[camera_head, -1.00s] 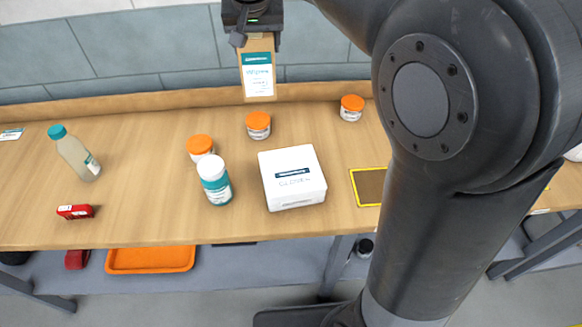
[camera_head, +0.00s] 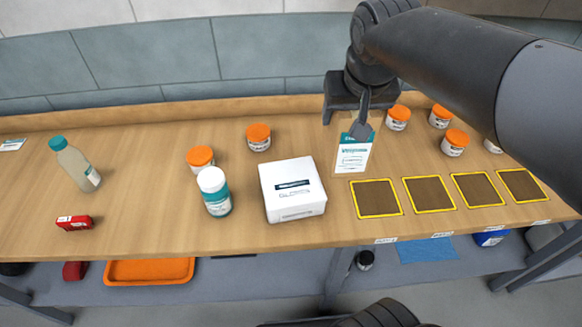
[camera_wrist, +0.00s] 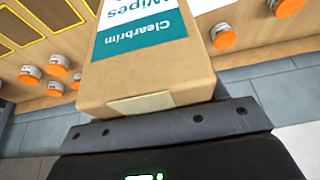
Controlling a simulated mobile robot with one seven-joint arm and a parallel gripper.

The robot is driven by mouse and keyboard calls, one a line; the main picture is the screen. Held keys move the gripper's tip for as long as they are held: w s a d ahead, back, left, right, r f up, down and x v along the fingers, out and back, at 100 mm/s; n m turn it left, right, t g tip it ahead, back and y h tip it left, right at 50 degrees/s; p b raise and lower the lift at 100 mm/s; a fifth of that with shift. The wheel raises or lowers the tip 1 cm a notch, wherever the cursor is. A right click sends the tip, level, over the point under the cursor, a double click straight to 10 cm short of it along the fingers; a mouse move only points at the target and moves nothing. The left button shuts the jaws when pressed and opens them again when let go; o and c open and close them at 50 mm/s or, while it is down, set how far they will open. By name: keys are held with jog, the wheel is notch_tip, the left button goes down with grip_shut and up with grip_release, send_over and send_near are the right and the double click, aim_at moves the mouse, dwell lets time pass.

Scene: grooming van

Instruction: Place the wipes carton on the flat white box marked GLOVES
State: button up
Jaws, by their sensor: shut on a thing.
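The wipes carton (camera_head: 353,157) is a brown carton with a white and teal label. My gripper (camera_head: 347,112) is shut on its top end and holds it upright. In the wrist view the carton (camera_wrist: 150,65) fills the middle, its label reading "Wipes" and "Clearbrim". The flat white box marked GLOVES (camera_head: 293,188) lies on the bench. In the head view the carton appears to the right of the box and a little behind it, apart from it. Whether the carton's lower end touches the bench I cannot tell. The box's top is bare.
A white bottle with a teal band (camera_head: 214,192) and an orange-lidded jar (camera_head: 200,158) stand left of the box. Another jar (camera_head: 258,138) stands behind it. Several yellow-edged squares (camera_head: 377,198) lie to the right, with more jars (camera_head: 398,118) behind. A bottle (camera_head: 75,165) stands far left.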

jog(key=w+a+f, duration=0.3)
jog(key=a+f, duration=0.7)
jog(key=shift+a+f, duration=0.25)
jog(key=shift+w+f, duration=0.1)
jog(key=o, duration=1.3)
jog(key=shift+f, duration=0.1)
jog(key=v, duration=1.2)
jog(key=s+d+f+t, duration=0.1)
jog(key=s+d+f, duration=0.3)
jog(key=s+d, duration=0.5)
jog(key=shift+s+d+f, duration=0.25)
jog(key=shift+d+f, duration=0.15)
jog(key=shift+d, duration=0.6)
